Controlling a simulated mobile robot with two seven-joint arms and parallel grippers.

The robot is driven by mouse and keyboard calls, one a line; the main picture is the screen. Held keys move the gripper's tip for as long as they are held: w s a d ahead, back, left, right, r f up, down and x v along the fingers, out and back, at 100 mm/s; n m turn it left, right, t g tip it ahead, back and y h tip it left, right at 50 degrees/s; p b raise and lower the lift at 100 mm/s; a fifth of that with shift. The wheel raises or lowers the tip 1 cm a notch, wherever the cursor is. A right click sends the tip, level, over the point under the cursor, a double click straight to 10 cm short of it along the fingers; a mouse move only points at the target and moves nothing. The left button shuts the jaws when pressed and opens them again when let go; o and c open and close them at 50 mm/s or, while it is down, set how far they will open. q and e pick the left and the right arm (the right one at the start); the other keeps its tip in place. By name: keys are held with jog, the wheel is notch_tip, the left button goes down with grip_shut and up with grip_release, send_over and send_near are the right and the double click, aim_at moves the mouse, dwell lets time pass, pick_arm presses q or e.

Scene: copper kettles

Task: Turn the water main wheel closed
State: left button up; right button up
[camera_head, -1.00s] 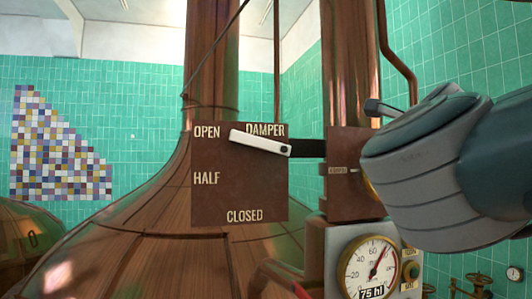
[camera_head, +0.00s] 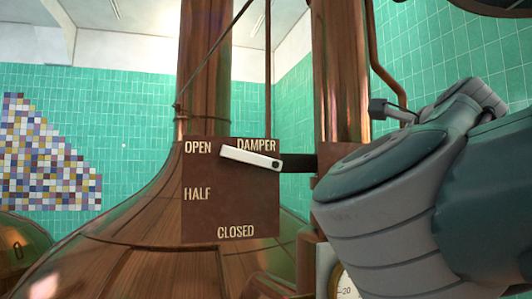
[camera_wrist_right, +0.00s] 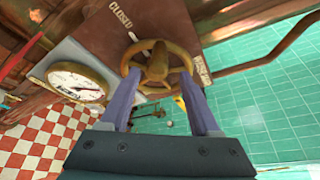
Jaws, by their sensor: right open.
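In the right wrist view a brass hand wheel (camera_wrist_right: 155,60) with spokes and a central hub is mounted on a brown plate (camera_wrist_right: 100,30). The plate reads "CLOSED" at the upper left, and a second, hard-to-read label is at the wheel's right. My right gripper (camera_wrist_right: 160,76) is open, with its two fingers reaching to the left and right sides of the wheel's near rim. I cannot tell whether they touch it. In the head view my right arm hides the wheel and the gripper. My left gripper is not in view.
A round gauge (camera_wrist_right: 78,85) is left of the wheel in the wrist view. In the head view a brown damper panel (camera_head: 230,205) carries a white lever (camera_head: 250,158) near "OPEN", in front of a large copper kettle (camera_head: 110,250). Copper pipes rise behind.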

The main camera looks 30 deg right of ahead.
jog(key=shift+v, duration=1.8)
jog(key=s+a+f+n+g+y, duration=0.25)
jog(key=a+f+n, duration=0.45)
jog(key=f+n, duration=0.35)
jog(key=s+a+f+n+g+y, duration=0.1)
jog(key=s+a+f+n+y, duration=0.15)
jog(key=a+f+n, duration=0.7)
jog(key=s+a+f+n+g+y, duration=0.1)
jog(key=s+a+f+n+g, duration=0.2)
jog(key=s+a+f+n, duration=0.3)
jog(key=s+a+f+n+g+y, duration=0.2)
jog(key=s+a+f+n, duration=0.4)
jog(key=s, duration=0.5)
jog(key=shift+s+f+n+g, duration=0.4)
jog(key=shift+f+n+g, duration=0.1)
jog(key=shift+f, duration=0.45)
